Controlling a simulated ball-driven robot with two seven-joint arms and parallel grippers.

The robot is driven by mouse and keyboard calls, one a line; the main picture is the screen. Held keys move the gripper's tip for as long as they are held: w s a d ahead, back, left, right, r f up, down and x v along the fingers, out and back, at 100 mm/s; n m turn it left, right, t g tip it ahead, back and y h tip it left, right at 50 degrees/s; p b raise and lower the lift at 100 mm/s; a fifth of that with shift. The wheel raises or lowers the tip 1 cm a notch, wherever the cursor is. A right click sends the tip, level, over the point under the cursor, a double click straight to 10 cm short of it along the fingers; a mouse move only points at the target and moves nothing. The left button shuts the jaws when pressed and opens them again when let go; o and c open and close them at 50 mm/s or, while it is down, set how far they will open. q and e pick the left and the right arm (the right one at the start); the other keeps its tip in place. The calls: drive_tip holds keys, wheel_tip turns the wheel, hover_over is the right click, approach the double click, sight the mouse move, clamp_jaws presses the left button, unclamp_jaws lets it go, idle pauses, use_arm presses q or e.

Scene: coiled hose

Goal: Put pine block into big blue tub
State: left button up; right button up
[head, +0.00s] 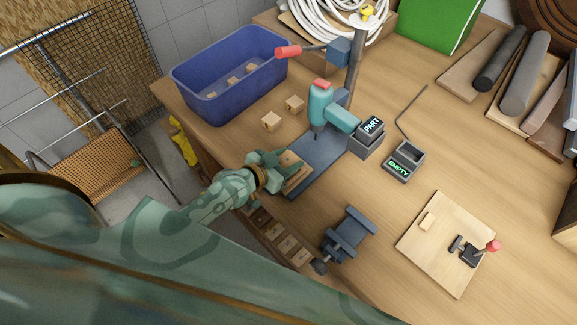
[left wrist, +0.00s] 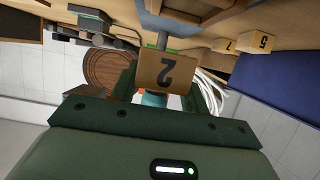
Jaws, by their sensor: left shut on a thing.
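The big blue tub (head: 205,108) stands at the back left of the bench with several small pine blocks inside. Its blue wall also shows in the left wrist view (left wrist: 285,75). My left gripper (head: 279,171) is shut on a pine block marked 2 (left wrist: 166,73), beside the drill press base and to the front right of the tub. In the head view the gripper partly hides this block. Two loose pine blocks, one (head: 271,121) and another (head: 295,104), lie on the bench between the tub and the drill press. My right gripper is not in view.
The teal drill press (head: 322,106) and its red-tipped lever (head: 289,52) stand close to the tub's right side. More blocks (head: 285,244) sit in a row at the bench's front edge. A vise (head: 347,235) and the EMPTY bin (head: 403,163) are to the right.

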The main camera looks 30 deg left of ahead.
sight(288, 164)
use_arm(q)
drive_tip(key=shift+w+a+f+b, duration=0.1)
drive_tip(key=shift+w+f+b, duration=0.1)
drive_tip(key=shift+w+f, duration=0.25)
drive_tip(key=shift+w+a+f+b, duration=0.1)
drive_tip(key=shift+w+f+b, duration=0.1)
drive_tip(key=shift+f, duration=0.35)
drive_tip(key=f+b, duration=0.1)
drive_tip(key=w+f, duration=0.1)
drive_tip(key=f, duration=0.1)
drive_tip(key=shift+a+f+b, duration=0.1)
drive_tip(key=shift+a+b, duration=0.05)
drive_tip(key=shift+b, duration=0.2)
drive_tip(key=shift+f, duration=0.2)
drive_tip(key=shift+s, duration=0.1)
drive_tip(key=shift+f, duration=0.1)
drive_tip(key=o, duration=1.1)
drive_tip(key=shift+c, duration=0.2)
